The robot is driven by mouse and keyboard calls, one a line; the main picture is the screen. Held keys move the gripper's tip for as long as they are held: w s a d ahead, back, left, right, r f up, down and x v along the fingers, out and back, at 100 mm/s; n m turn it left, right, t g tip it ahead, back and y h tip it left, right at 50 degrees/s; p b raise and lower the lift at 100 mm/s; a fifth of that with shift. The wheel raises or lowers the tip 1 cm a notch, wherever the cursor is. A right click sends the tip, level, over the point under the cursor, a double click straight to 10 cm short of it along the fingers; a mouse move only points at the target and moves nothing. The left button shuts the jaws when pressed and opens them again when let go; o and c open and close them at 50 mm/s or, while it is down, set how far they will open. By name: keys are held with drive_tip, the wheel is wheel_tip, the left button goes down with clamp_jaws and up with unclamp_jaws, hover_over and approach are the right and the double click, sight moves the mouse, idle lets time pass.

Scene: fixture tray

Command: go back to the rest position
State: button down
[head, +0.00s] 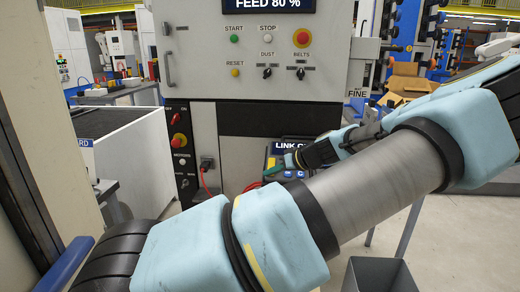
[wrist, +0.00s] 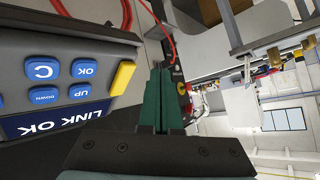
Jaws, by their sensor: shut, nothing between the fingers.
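My gripper (wrist: 160,68) is shut, its two green fingers lying together with nothing between them. In the head view its green fingertips (head: 273,170) show small beside the handheld unit, at the end of my light-blue arm, which reaches across the front of the machine. In the wrist view the grey handheld unit (wrist: 55,75) is just left of the fingers, with blue keys, a yellow button and a screen reading "LINK OK". The same unit shows in the head view (head: 292,144), partly hidden by my arm. I cannot tell whether the fingers touch it.
The machine's control panel (head: 200,62) stands ahead, with buttons and two knobs. A red cable (head: 206,182) runs from a socket (head: 207,162) toward the unit. A dark open bin (head: 378,276) sits at the lower right. A grey-walled enclosure (head: 135,160) stands left.

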drive_tip(key=s+a+f+g+h, duration=0.2)
drive_tip(key=s+a+f+g, duration=0.1)
drive_tip(key=s+a, duration=0.25)
drive_tip(key=s+a+f+g+h, duration=0.1)
drive_tip(key=s+a+f+g, duration=0.25)
drive_tip(key=a, duration=0.35)
drive_tip(key=s+a+r+m+h, duration=0.2)
drive_tip(key=s+r+m+h, duration=0.2)
drive_tip(key=s+r, duration=0.6)
drive_tip(key=shift+s+a+r+m+h, duration=0.3)
drive_tip(key=shift+s+a+m+h, duration=0.15)
drive_tip(key=shift+m, duration=0.45)
drive_tip(key=shift+t, duration=0.25)
